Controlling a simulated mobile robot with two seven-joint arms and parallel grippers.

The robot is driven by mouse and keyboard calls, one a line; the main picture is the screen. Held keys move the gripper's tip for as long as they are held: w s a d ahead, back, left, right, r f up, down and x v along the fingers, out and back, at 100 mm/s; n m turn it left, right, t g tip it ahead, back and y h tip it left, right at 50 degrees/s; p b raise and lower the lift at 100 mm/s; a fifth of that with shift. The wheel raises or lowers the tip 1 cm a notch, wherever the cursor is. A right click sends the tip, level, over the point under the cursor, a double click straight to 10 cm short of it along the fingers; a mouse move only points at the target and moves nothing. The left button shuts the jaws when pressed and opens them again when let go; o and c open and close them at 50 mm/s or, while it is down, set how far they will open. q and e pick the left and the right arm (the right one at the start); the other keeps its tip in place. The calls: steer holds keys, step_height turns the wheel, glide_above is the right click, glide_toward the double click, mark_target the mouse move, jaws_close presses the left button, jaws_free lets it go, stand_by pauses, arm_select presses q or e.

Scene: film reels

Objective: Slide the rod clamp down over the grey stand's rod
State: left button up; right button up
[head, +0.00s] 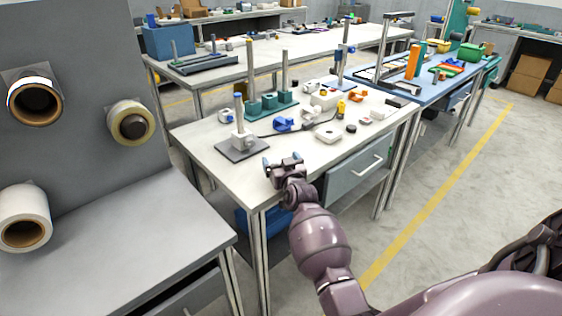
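The grey stand has a flat dark base (228,153) at the near left of the white worktable. Its rod (239,112) stands upright, with a white block (240,140) around or beside its foot. A blue-and-white clamp-like piece (226,116) shows just behind and left of the rod. Another blue piece (283,125) lies to its right. I cannot tell which is the rod clamp. My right gripper (284,165) is over the table's front edge, to the right and nearer than the stand. Its fingers look apart and empty. My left gripper is not in view.
A teal stand (284,101) with upright rods is behind. White parts, orange parts and a cable lie on the table's right half. The white tabletop (215,170) is clear at its near left corner. A grey panel with tape rolls (133,123) stands left.

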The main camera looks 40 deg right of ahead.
steer(key=shift+f, duration=0.2)
steer(key=shift+s+a+r, duration=0.1)
steer(key=shift+s+r, duration=0.05)
steer(key=shift+s, duration=0.2)
steer(key=p+v, duration=0.1)
steer(key=v, duration=0.3)
steer(key=shift+a+r, duration=0.1)
steer(key=shift+r, duration=0.1)
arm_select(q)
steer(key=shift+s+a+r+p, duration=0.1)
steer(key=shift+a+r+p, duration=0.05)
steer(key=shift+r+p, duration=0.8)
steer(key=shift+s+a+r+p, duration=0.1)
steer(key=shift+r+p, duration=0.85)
arm_select(e)
steer(key=s+a+f+n+g+y, duration=0.1)
steer(key=s+a+f, duration=0.3)
steer(key=s, duration=0.7)
steer(key=s+a+f+n+g+y, duration=0.2)
steer(key=s+a, duration=0.4)
steer(key=s, duration=0.6)
steer(key=s+a+f+n+g+y, duration=0.2)
steer(key=s+a+f, duration=0.3)
steer(key=s, duration=0.7)
steer(key=shift+s+f+g+y, duration=0.15)
steer(key=shift+f+g+y, duration=0.25)
steer(key=shift+g, duration=0.1)
